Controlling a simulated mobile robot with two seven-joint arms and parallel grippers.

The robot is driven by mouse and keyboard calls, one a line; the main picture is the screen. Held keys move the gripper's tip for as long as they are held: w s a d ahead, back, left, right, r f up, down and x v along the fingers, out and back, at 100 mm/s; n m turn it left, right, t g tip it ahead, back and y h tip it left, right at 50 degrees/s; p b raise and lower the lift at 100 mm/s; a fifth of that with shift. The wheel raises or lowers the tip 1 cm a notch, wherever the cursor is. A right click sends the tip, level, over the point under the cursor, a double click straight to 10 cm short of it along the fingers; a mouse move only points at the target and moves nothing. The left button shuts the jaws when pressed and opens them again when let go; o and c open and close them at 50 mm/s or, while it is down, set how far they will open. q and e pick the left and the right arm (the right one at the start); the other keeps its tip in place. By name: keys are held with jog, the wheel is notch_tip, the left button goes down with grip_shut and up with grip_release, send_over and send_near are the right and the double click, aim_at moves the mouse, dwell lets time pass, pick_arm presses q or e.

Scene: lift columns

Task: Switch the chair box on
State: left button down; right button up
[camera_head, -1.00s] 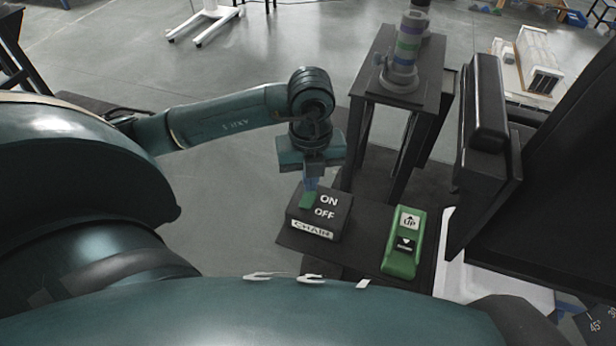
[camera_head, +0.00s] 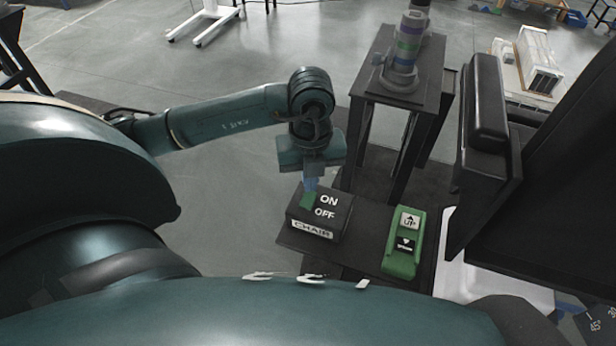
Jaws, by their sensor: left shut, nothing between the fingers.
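The chair box (camera_head: 322,231) is a black box with white ON and OFF lettering and a CHAIR label on its front. It sits on a dark platform at the middle of the view. A green switch part (camera_head: 307,201) shows on its top, left of the word ON. My left gripper (camera_head: 310,186) points down right over this green part, with its fingers shut and nothing between them. The fingertips overlap the green part in the picture; I cannot tell if they touch it. The switch's position is partly hidden by the fingers. My right gripper is not in view.
A green box (camera_head: 402,262) with UP and down arrow buttons stands right of the chair box on the same platform. A dark stand (camera_head: 425,95) with a banded column rises behind. A black padded chair part (camera_head: 486,105) is at the right.

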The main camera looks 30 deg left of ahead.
pick_arm(q)
jog(key=shift+f+b, duration=0.85)
jog(key=shift+f, duration=0.15)
dwell(0.8)
jog(key=shift+r, duration=0.15)
jog(key=shift+r+p, duration=2.65)
jog(key=shift+r, duration=0.8)
jog(key=shift+f, duration=0.1)
